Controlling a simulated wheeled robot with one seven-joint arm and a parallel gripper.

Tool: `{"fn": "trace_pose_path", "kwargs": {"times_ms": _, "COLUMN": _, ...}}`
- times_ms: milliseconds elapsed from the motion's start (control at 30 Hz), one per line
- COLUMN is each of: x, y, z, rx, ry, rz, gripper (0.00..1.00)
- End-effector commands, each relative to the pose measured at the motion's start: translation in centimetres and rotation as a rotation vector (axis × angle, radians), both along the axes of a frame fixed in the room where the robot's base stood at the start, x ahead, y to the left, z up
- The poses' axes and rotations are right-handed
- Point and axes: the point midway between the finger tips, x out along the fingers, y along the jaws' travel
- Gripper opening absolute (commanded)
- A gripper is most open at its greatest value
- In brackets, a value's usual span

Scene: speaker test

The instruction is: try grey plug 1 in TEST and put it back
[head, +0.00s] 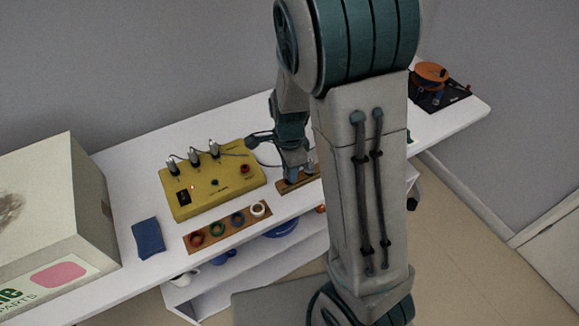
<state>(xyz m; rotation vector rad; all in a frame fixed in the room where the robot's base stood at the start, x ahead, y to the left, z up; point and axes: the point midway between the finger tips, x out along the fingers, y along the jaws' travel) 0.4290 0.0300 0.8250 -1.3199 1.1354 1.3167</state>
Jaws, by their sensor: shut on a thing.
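The yellow test box (222,193) stands on the white table, with several small controls on its top. Grey plugs (193,156) with dark leads stand upright in a row along its back edge. A red round part (245,169) sits near its right end; I cannot read the labels. My gripper (296,176) points down just right of the box, over a brown wooden strip (284,187). It is shut on what I take to be grey plug 1, which the fingers mostly hide. I cannot tell whether the plug touches the strip.
A brown rack (190,244) with several coloured rings lies in front of the box. A blue cloth (148,238) and a large carton (50,210) are at left. An orange reel (431,72) stands on a black mat at far right. My arm hides the table's right middle.

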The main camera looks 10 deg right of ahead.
Motion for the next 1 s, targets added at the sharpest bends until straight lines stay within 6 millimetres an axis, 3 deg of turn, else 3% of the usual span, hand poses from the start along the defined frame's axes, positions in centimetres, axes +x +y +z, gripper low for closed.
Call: {"fn": "trace_pose_path", "kwargs": {"times_ms": 1000, "x": 0.00, "y": 0.01, "z": -0.77, "rx": 0.000, "ry": 0.000, "rz": 0.000, "gripper": 0.01}}
